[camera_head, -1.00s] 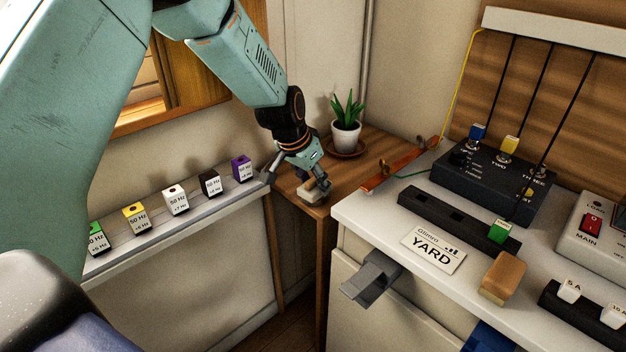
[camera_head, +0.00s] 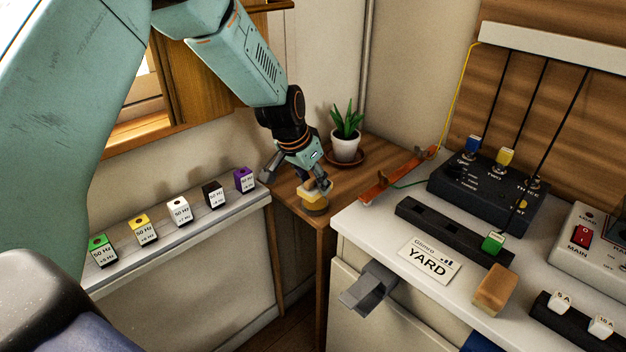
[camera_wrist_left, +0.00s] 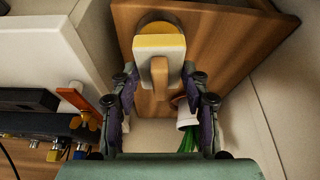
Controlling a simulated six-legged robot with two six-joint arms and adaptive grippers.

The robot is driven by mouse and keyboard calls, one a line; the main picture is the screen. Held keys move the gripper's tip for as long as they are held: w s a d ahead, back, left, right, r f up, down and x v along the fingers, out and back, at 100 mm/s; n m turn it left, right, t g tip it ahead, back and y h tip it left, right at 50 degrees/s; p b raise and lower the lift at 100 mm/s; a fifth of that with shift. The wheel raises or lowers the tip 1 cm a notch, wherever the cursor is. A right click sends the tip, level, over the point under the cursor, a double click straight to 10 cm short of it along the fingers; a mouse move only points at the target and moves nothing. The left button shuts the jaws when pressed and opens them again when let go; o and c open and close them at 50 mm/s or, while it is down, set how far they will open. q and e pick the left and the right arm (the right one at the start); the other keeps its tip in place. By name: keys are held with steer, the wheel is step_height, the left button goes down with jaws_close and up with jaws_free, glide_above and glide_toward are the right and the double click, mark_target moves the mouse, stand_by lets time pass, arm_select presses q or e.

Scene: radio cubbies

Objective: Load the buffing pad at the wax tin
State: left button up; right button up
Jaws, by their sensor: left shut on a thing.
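My left gripper (camera_head: 316,184) is shut on the buffing pad (camera_head: 312,194), a cream block with a tan upright handle. In the left wrist view the handle (camera_wrist_left: 159,75) stands between the two fingers, with the cream block (camera_wrist_left: 158,46) beyond them. A yellow band shows along the pad's edge. I cannot tell whether pad and tin touch. My right gripper is not in view.
A potted plant (camera_head: 346,145) stands behind on the wooden table (camera_head: 375,160). The white counter (camera_head: 372,222) to the right holds an orange bar (camera_head: 397,178), a black rail and a brown-topped block (camera_head: 494,290). Labelled cubes line the left ledge (camera_head: 125,262).

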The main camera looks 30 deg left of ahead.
mark_target(313, 179)
arm_select(q)
steer(key=shift+r+p, duration=1.65)
steer(key=shift+r, duration=0.3)
steer(key=shift+f, duration=0.1)
